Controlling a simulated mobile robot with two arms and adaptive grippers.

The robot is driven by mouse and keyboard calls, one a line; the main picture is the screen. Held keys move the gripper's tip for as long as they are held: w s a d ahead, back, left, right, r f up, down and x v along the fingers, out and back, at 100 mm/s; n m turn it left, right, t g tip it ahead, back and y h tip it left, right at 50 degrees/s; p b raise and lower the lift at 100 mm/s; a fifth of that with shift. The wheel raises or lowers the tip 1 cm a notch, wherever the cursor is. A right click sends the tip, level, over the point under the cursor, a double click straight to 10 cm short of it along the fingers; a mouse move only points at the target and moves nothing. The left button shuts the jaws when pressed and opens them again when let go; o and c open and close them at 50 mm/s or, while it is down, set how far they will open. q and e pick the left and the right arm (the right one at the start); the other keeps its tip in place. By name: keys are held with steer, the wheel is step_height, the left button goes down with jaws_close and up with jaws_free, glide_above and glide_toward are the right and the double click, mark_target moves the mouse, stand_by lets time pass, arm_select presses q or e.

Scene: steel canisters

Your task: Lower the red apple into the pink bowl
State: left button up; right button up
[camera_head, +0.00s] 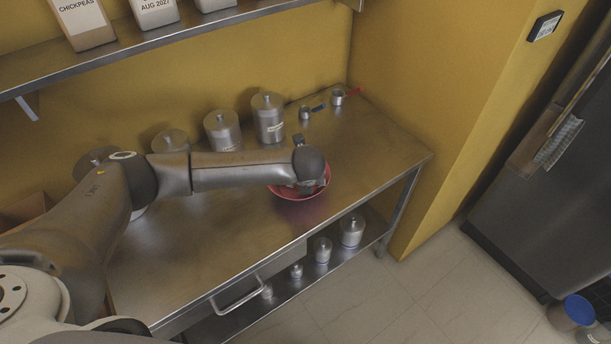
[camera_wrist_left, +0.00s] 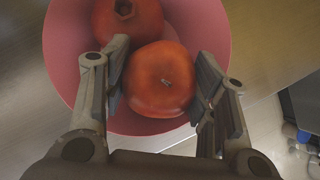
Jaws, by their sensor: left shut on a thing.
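The pink bowl (camera_head: 312,194) stands on the steel table, partly covered by my left arm in the head view. In the left wrist view the bowl (camera_wrist_left: 205,28) lies beneath my fingers. The red apple (camera_wrist_left: 160,80) is between the two fingers of my left gripper (camera_wrist_left: 153,76), which is shut on it. The apple appears over the near part of the bowl's inside; I cannot tell whether it touches the bowl. In the head view my left gripper (camera_head: 308,186) is at the bowl and the apple is hidden. My right gripper is not in view.
A red fruit with a crown, like a pomegranate (camera_wrist_left: 128,16), lies in the bowl beside the apple. Steel canisters (camera_head: 269,118) and small measuring cups (camera_head: 338,97) stand behind the bowl along the wall. The tabletop (camera_head: 385,150) right of the bowl is clear.

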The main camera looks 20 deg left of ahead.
arm_select(q)
steer(key=o, duration=1.2)
steer(key=shift+c, duration=0.2)
steer(key=v, duration=1.2)
